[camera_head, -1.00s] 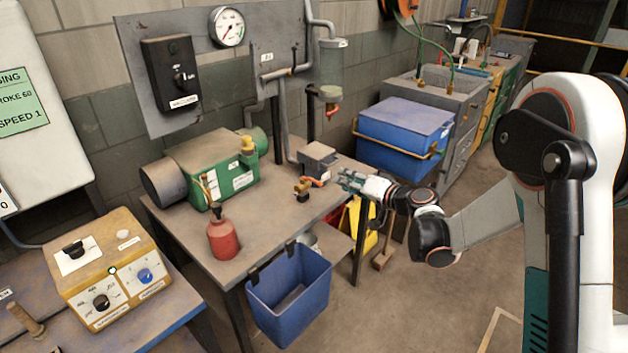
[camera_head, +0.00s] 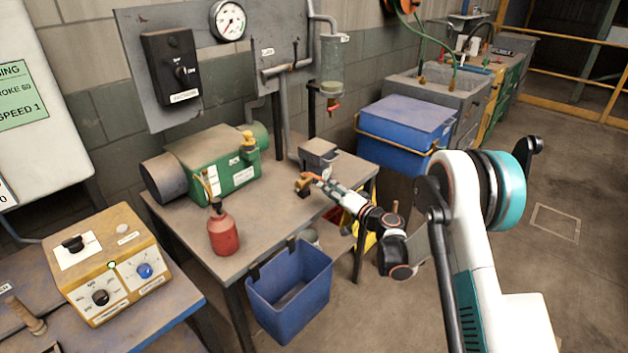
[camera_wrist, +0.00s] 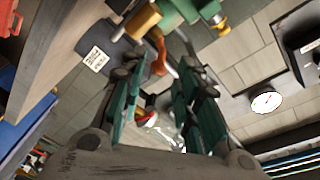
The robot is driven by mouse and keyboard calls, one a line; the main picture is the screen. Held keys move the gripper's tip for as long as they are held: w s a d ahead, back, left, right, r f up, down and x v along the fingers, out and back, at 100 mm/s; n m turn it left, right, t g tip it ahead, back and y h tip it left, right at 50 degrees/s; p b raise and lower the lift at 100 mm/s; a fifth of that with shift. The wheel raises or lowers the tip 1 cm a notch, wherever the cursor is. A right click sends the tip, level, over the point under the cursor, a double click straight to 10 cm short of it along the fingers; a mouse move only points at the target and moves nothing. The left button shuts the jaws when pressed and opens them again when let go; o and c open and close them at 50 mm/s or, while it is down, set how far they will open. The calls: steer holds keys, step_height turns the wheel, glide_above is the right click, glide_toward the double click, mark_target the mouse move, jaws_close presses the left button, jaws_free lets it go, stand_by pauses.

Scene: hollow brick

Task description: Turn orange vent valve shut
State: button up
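The orange vent valve (camera_head: 311,177) is a small orange lever on a brass body (camera_head: 303,187) near the right edge of the workbench. In the wrist view the orange lever (camera_wrist: 160,54) hangs from the brass fitting (camera_wrist: 141,20), just ahead of the gap between my fingers. My gripper (camera_head: 324,185) is close to the right of the valve in the head view. In the wrist view its teal fingers (camera_wrist: 163,82) stand apart with nothing held between them. I cannot tell whether a fingertip touches the lever.
A grey box (camera_head: 319,152) stands just behind the valve. A green pump (camera_head: 215,160) and a red oil can (camera_head: 222,232) are farther left on the workbench (camera_head: 270,205). A blue bin (camera_head: 290,292) hangs at its front. A sight glass (camera_head: 332,65) with a red tap hangs above.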

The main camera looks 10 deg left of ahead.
mark_target(314, 177)
steer(key=b+x, duration=0.2)
steer(key=x, duration=0.6)
jaws_close()
